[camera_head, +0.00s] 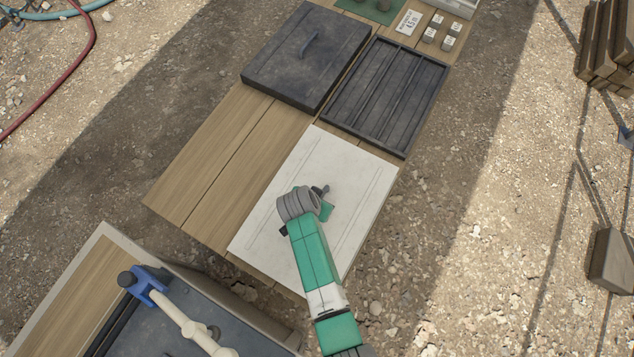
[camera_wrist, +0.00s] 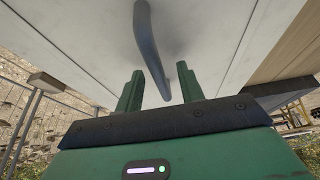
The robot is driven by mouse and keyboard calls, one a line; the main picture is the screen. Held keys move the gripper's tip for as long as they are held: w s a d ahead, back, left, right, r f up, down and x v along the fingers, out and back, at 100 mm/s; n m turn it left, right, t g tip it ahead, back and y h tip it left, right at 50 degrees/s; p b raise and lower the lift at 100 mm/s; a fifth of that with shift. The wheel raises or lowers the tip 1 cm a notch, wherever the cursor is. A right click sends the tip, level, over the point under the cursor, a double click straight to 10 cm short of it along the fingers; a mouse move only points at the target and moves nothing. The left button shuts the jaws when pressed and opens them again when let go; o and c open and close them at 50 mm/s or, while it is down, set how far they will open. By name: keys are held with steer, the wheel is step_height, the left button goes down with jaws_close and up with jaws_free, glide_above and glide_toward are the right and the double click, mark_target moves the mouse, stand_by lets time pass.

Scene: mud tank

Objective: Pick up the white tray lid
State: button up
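The white tray lid (camera_head: 275,222) lies flat on the near end of the wooden table. Its pale surface (camera_wrist: 75,25) fills the top of the wrist view. A dark curved handle (camera_wrist: 147,35) stands on it; in the head view a small part of the handle (camera_head: 319,190) shows beside my wrist. My gripper (camera_wrist: 160,84) has its two green fingers apart, with the lower end of the handle appearing between them. I see no clear contact. In the head view my arm mostly hides my gripper (camera_head: 326,207) over the lid's middle.
A dark lid with a handle (camera_head: 290,65) and a dark compartment tray (camera_head: 385,95) lie beyond the white lid. Small labelled blocks (camera_head: 430,35) stand at the far end. Bare table wood (camera_head: 225,150) shows at left. A framed tank (camera_head: 60,300) is at lower left.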

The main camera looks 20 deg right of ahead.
steer(key=shift+w+d+f, duration=0.1)
steer(key=shift+f, duration=0.25)
steer(key=shift+f, duration=0.25)
stand_by(0.4)
jaws_close()
